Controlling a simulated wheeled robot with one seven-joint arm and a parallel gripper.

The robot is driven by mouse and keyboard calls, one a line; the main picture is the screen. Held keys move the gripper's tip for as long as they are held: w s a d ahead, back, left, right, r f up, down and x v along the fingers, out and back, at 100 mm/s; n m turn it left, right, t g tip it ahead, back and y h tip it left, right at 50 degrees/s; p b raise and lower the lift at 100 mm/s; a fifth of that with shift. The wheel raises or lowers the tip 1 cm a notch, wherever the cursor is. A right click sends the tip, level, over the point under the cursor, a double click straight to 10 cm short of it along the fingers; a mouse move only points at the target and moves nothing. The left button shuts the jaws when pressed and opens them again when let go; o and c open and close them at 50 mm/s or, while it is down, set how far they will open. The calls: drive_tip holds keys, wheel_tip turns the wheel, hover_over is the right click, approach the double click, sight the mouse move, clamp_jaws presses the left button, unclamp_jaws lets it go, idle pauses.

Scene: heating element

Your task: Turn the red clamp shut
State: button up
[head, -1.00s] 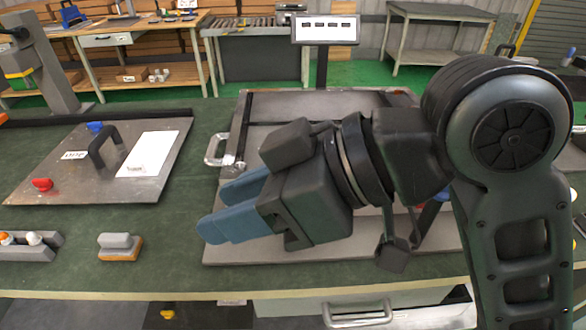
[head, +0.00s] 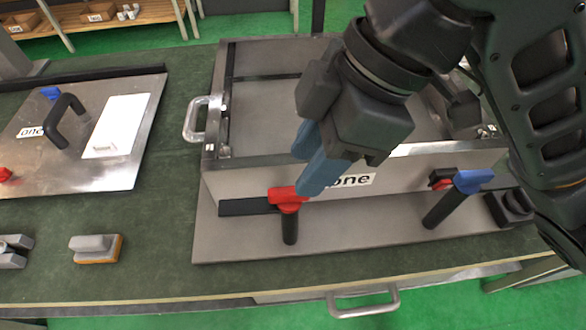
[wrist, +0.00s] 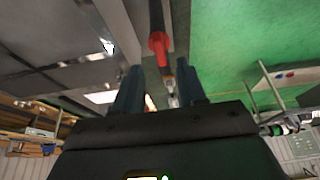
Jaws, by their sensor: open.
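The red clamp (head: 288,196) is at the front left of the framed box on the bench, with a dark post (head: 290,229) below its head. In the wrist view, a red clamp head (wrist: 158,42) shows ahead of the fingers, slightly above the gap between them. My gripper (head: 312,166) has blue fingers that point down and left in the head view. Its nearer fingertip overlaps the clamp's right edge in the picture; I cannot tell whether they touch. The fingers (wrist: 159,88) are apart with nothing held between them.
A blue-topped clamp (head: 473,181) stands at the box's front right. A metal handle (head: 195,118) sticks out on the box's left. A plate with a black handle (head: 66,122) and a grey-orange block (head: 96,248) lie at left. Bare green bench (head: 160,215) lies between.

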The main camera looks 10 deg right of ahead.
sight(289, 189)
drive_tip(key=shift+x, duration=2.5)
clamp_jaws()
